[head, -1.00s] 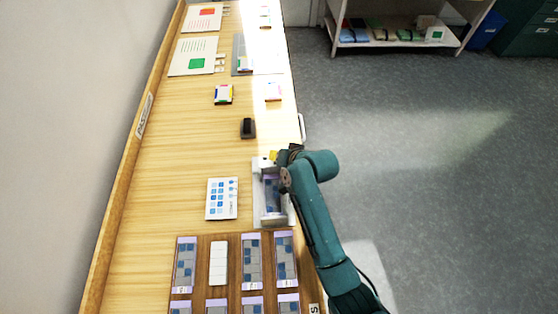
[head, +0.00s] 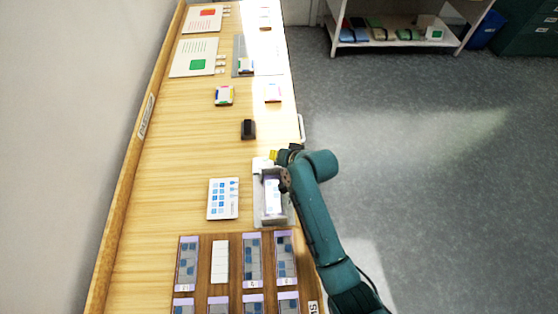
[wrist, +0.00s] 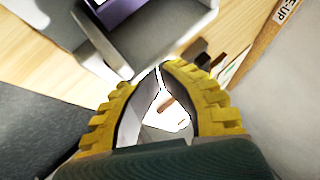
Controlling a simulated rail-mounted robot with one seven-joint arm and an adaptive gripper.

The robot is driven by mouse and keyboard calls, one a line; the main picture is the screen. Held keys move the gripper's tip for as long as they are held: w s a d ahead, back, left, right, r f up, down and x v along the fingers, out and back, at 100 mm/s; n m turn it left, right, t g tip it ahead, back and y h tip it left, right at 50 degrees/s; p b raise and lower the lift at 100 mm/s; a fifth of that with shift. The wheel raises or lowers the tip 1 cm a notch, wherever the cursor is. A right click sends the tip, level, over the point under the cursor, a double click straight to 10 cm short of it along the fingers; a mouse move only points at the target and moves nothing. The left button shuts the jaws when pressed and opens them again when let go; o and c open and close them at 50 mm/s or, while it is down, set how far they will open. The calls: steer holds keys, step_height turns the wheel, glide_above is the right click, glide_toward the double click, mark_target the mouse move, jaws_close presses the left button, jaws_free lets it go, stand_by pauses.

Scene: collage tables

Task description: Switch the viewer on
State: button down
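The viewer (head: 258,212) is a grey tray-like box near the right edge of the table. Its panel, with a purple-edged slide (head: 273,195) on it, is bright white with blue patches. My gripper (head: 273,155), with yellow fingers, is at the viewer's far end, by a pale block. In the wrist view my gripper's fingertips (wrist: 161,66) meet with nothing visible between them, just beside the viewer's grey housing (wrist: 160,40). I cannot tell whether they touch it. The switch itself cannot be made out.
A white card with blue squares (head: 223,199) lies left of the viewer. A brown tray (head: 203,275) of several purple-edged slides and a white strip is in front. A small black object (head: 248,129) stands beyond. The table between them is clear.

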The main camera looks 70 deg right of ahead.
steer(key=shift+r+p, duration=3.1)
steer(key=shift+r, duration=0.05)
steer(key=shift+f, duration=0.15)
